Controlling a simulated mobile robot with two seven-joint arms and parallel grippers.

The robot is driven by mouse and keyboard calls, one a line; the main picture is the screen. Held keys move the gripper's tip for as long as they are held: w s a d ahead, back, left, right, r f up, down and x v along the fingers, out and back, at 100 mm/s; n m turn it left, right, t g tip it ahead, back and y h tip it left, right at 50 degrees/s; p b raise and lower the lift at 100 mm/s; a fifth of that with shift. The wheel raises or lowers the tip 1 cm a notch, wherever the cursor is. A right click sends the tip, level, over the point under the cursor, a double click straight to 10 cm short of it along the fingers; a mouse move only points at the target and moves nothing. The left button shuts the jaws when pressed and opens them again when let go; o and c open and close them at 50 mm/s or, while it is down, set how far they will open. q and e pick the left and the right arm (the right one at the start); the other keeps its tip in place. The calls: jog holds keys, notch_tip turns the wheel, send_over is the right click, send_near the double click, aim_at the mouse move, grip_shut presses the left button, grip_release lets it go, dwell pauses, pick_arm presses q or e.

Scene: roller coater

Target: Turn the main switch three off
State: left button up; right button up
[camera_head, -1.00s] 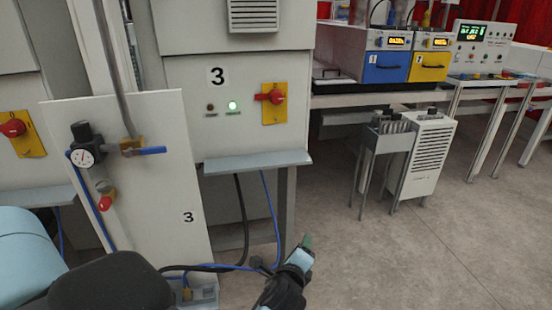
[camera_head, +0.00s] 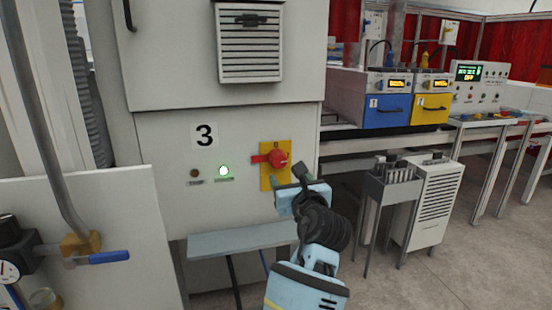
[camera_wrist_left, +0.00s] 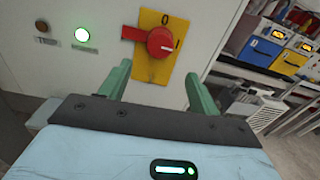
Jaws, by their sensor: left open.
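Main switch three is a red rotary knob (camera_head: 277,158) on a yellow plate (camera_head: 267,179), on the cabinet front marked 3 (camera_head: 204,135). Its handle lies about level, pointing left. In the left wrist view the knob (camera_wrist_left: 158,42) sits on the yellow plate (camera_wrist_left: 151,68), which carries a 0 at the top and an I at the right. My left gripper (camera_head: 286,178) is just below and in front of the switch. In the wrist view its green fingers (camera_wrist_left: 158,88) are spread and empty, apart from the knob. My right gripper is not in view.
A green lamp (camera_head: 224,170) glows beside a dark lamp, left of the switch. A grey shelf (camera_head: 240,241) juts out below. A panel with a blue-handled valve (camera_head: 108,257) stands at left. A rack (camera_head: 390,185) and white unit (camera_head: 433,205) stand at right.

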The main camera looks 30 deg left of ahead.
aim_at(280, 162)
pick_arm(q)
jog(key=shift+w+a+r, duration=0.1)
jog(key=shift+a+r, duration=0.1)
jog(key=shift+r, duration=0.35)
jog(key=shift+x, duration=3.85)
jog(key=shift+r, duration=0.1)
jog(key=shift+c, duration=0.3)
